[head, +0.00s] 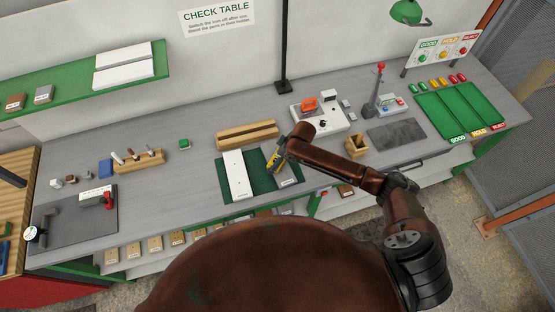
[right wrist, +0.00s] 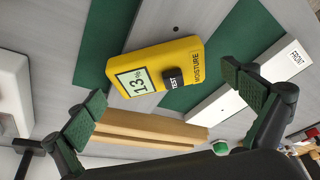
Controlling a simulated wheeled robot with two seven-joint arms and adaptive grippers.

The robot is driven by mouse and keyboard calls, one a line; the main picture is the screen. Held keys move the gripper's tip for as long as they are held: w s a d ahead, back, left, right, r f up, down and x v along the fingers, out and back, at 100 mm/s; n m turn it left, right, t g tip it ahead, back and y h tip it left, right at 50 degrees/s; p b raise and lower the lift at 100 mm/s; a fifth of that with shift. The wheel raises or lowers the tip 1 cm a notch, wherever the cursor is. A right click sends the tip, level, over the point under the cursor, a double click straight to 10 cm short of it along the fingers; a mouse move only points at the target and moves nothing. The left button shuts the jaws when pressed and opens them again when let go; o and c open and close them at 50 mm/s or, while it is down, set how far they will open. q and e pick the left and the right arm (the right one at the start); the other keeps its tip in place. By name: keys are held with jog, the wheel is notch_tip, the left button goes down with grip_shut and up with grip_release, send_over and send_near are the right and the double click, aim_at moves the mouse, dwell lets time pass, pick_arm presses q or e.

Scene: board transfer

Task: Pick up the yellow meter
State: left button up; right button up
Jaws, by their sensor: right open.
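The yellow meter (head: 275,160) is at the green mat in the middle of the bench in the head view, partly hidden by my right gripper. In the right wrist view the meter (right wrist: 152,68) shows its face, with a display reading 13 %, a black TEST button and the word MOISTURE. It appears to lie on a grey board (right wrist: 60,50). My right gripper (right wrist: 166,103) is open, with its green-padded fingers spread to either side of the meter's lower edge in the picture and nothing between them gripped. My left gripper is not in view.
A white board (head: 238,175) marked FRONT lies beside the meter on the green mat (head: 262,182). A wooden rack (head: 246,134) stands behind, and a white device (head: 321,115) with an orange part stands to the right. Bare bench shows left of the mat.

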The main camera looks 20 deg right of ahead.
jog(key=shift+f, duration=0.1)
jog(key=c, duration=1.3)
jog(key=shift+c, duration=1)
